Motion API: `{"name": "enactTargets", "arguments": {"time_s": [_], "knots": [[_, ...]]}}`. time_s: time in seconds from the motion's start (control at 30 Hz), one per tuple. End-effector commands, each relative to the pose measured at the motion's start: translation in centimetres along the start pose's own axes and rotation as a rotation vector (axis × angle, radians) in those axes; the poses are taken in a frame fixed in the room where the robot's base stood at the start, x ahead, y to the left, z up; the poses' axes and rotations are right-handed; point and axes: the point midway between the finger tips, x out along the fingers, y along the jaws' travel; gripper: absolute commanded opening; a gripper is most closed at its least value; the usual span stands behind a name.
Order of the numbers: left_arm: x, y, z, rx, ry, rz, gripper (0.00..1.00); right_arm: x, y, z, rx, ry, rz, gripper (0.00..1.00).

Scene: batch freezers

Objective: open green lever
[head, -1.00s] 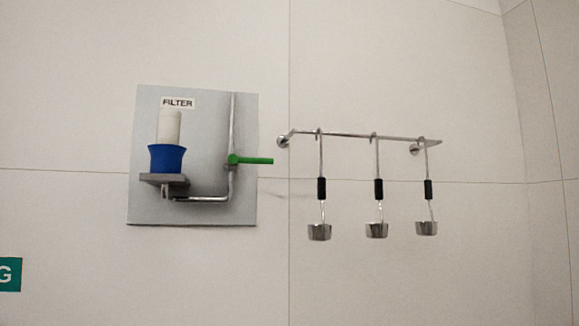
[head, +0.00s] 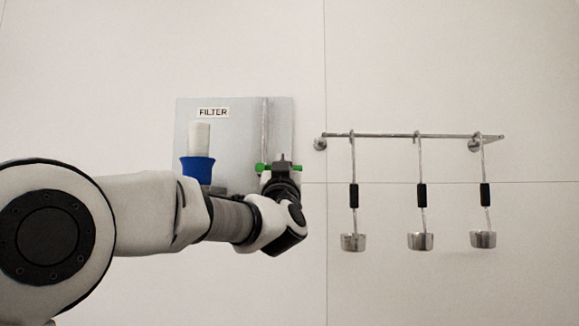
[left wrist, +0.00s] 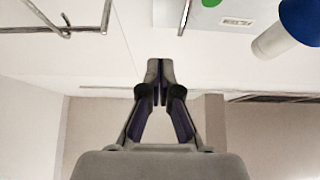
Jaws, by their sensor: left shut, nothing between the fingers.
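The green lever (head: 297,168) is on the vertical pipe of the grey filter panel. In the head view it lies level, with its middle hidden behind my left gripper (head: 281,165). A bit of green at the lever's pivot (left wrist: 210,3) shows at the top edge of the left wrist view. My left gripper comes in from the left in front of the panel. Its fingers (left wrist: 159,82) are closed together and empty in the left wrist view. I cannot tell whether they touch the lever. My right gripper is not in view.
The grey panel (head: 235,140) carries a FILTER label (head: 213,113) and a blue cup (head: 197,168) with a white cylinder (head: 199,137). To the right, a metal rail (head: 390,135) holds several hanging ladles (head: 421,241). The wall between panel and rail is bare.

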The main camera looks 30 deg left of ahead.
Motion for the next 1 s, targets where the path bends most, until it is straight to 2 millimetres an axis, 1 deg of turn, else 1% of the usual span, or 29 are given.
{"name": "enactTargets", "arguments": {"time_s": [0.27,0.37,0.47,0.57,0.7,0.87,0.93,1.0], "knots": [[0.0,0.1,0.1,0.001,-0.001,0.002,0.0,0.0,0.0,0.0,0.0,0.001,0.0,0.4],[0.5,0.1,0.0,0.001,-0.001,0.001,0.0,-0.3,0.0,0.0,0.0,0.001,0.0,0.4],[1.8,0.1,-0.2,0.001,-0.001,0.001,0.0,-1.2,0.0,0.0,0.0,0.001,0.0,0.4],[3.7,0.1,-0.3,0.001,-0.002,0.001,0.0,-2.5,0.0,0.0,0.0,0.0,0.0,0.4],[6.9,0.1,-0.3,0.001,-0.003,0.001,0.0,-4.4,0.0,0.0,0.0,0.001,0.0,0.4],[10.4,0.1,-0.4,0.002,-0.002,0.001,0.0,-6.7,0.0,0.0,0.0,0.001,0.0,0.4],[9.7,0.1,1.5,0.005,-0.008,0.003,0.0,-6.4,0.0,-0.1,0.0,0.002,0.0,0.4],[9.3,0.1,2.5,0.004,-0.007,0.003,0.0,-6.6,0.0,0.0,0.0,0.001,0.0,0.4]]}}
